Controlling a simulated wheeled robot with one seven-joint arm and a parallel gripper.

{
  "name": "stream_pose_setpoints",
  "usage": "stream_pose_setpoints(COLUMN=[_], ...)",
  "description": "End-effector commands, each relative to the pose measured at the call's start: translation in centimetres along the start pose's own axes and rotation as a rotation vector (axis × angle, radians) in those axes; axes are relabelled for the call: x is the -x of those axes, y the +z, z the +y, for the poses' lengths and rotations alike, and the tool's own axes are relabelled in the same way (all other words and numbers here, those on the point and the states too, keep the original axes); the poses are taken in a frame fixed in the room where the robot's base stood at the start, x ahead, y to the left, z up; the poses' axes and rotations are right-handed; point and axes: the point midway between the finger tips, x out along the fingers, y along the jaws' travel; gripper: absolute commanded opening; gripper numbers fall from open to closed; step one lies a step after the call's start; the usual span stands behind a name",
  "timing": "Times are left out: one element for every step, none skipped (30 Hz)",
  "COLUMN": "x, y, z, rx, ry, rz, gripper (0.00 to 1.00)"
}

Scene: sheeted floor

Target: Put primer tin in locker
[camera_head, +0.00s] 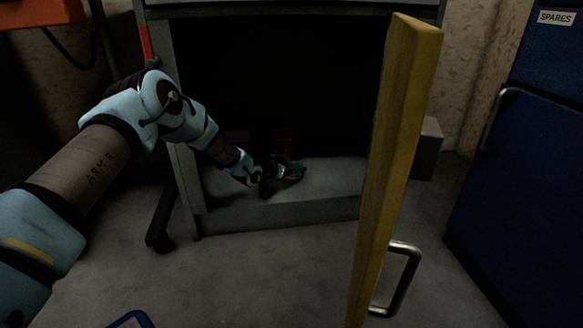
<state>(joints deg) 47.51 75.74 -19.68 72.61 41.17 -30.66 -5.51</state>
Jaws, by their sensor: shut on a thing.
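The locker (280,214) stands in the middle of the head view, its grey frame open at the front and its inside very dark. Its yellow door (395,150) is swung wide open toward me on the right. My arm reaches in from the left, and my gripper (291,172) is inside the opening, low over the pale locker floor. It is shut on what seems to be the primer tin, a dim dark red shape (283,141) at the fingers. Shadow hides most of the tin, and I cannot tell whether it touches the locker floor.
The door's metal handle (402,278) juts out at the lower right. A blue cabinet labelled SPARES (520,170) stands at the right. A grey block (428,148) shows behind the door.

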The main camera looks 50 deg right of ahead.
Motion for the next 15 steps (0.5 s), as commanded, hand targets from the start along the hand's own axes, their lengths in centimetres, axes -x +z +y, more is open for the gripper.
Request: stream_pose_setpoints(x=[-0.10,-0.05,-0.04,-0.04,-0.04,-0.04,-0.04,-0.04,-0.04,-0.04,-0.04,-0.03,0.01,0.06,0.28], y=[0.11,0.13,0.12,0.12,0.12,0.12,0.12,0.12,0.12,0.12,0.12,0.08,0.00,-0.14,-0.20], z=[-0.01,0.00,0.00,0.00,0.00,0.01,0.00,0.00,0.00,0.00,0.00,0.00,0.00,0.00,-0.01], rx=[0.000,0.000,0.000,0.000,0.000,0.000,0.000,0.000,0.000,0.000,0.000,0.000,0.000,0.000,0.000], ry=[0.000,0.000,0.000,0.000,0.000,0.000,0.000,0.000,0.000,0.000,0.000,0.000,0.000,0.000,0.000], rz=[0.002,0.000,0.000,0.000,0.000,0.000,0.000,0.000,0.000,0.000,0.000,0.000,0.000,0.000,-0.001], gripper=[0.01,0.86,0.91,0.94,0.98,1.00,1.00,1.00,1.00,1.00,1.00,1.00,1.00,1.00,1.00])
